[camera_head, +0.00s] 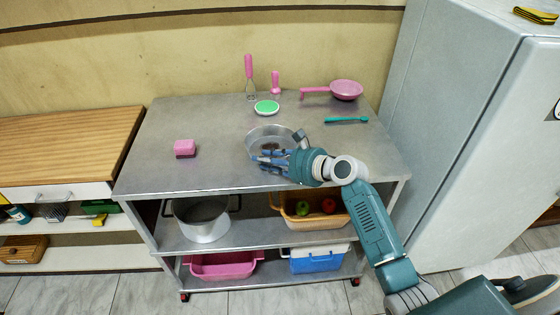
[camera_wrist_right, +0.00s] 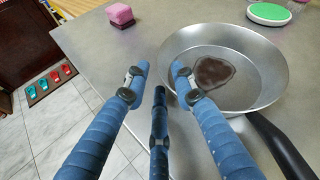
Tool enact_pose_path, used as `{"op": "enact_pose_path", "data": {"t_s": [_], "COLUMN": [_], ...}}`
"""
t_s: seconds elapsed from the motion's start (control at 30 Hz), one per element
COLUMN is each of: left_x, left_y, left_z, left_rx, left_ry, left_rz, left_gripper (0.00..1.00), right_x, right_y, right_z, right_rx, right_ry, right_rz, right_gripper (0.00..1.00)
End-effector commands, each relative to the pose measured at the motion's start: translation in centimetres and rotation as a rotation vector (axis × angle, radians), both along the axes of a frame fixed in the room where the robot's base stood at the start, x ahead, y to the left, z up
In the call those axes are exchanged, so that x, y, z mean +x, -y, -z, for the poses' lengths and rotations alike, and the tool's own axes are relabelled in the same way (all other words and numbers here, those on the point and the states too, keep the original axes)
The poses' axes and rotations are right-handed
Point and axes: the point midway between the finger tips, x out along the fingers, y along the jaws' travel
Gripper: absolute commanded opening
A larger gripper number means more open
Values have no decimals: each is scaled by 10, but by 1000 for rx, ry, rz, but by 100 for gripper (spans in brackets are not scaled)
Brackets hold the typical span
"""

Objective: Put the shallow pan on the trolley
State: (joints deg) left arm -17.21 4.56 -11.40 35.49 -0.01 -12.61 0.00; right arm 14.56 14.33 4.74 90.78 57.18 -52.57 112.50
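The shallow pan (camera_head: 268,134) is round, metallic and lies upright on the trolley's grey top (camera_head: 215,118). In the right wrist view the pan (camera_wrist_right: 262,58) has a brown patch inside, and its black handle (camera_wrist_right: 282,147) runs to the lower right. My right gripper (camera_head: 267,163) is at the near side of the pan and partly covers it in the head view. In the wrist view its blue fingers (camera_wrist_right: 160,76) are spread and empty, left of the handle; the right finger overlaps the pan's left rim. I cannot tell whether they touch. My left gripper is not in view.
On the top are a pink sponge (camera_head: 185,148), a green-and-white round item (camera_head: 266,107), a pink strainer (camera_head: 345,90), a whisk (camera_head: 250,78) and a teal brush (camera_head: 346,121). A pot (camera_head: 203,219) stands below. A fridge (camera_head: 455,130) closes the right side.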

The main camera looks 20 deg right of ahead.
Motion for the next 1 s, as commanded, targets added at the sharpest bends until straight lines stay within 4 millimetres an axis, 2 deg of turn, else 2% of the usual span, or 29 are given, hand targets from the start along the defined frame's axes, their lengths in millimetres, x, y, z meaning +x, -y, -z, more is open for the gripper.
{"op": "enact_pose_path", "data": {"t_s": [0.3, 0.5, 0.67, 1.0], "left_x": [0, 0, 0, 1], "left_y": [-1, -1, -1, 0], "left_z": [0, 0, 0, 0], "left_rx": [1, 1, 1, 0], "left_ry": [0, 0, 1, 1], "left_rz": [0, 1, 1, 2], "left_gripper": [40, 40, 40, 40], "right_x": [-53, -76, -82, -82], "right_y": [34, 47, 51, 51], "right_z": [-25, -36, -40, -40], "right_rx": [-2, -2, 0, 0], "right_ry": [1, 1, 1, 1], "right_rz": [1, 0, -1, -1], "right_gripper": [26, 26, 26, 26]}}
